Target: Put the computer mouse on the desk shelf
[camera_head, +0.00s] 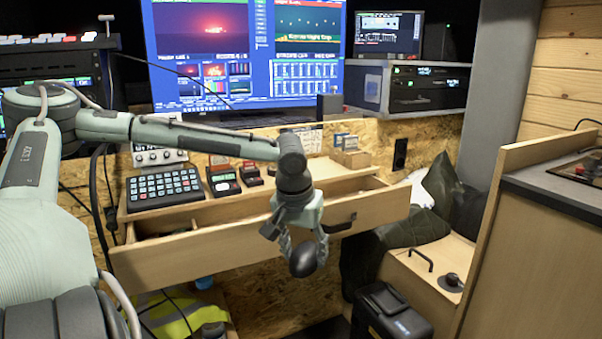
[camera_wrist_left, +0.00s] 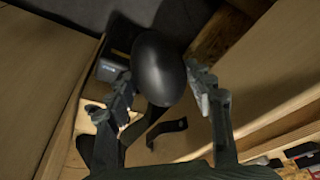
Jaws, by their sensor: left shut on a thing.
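The computer mouse (camera_head: 303,259) is a dark, rounded shape held in my left gripper (camera_head: 303,245), in front of the open drawer. In the left wrist view the black mouse (camera_wrist_left: 159,69) sits between the two fingers of the left gripper (camera_wrist_left: 165,90), which is shut on it. The desk shelf (camera_head: 290,175) is the wooden ledge behind, with the mouse lower and nearer to me. My right gripper is not in view.
An open drawer (camera_head: 265,236) with a black handle juts out below the shelf. A keypad (camera_head: 163,189) and small devices (camera_head: 223,181) stand on the shelf. Monitors (camera_head: 245,55) stand behind. A black case (camera_head: 392,312) is on the floor at right, beside a wooden counter (camera_head: 525,265).

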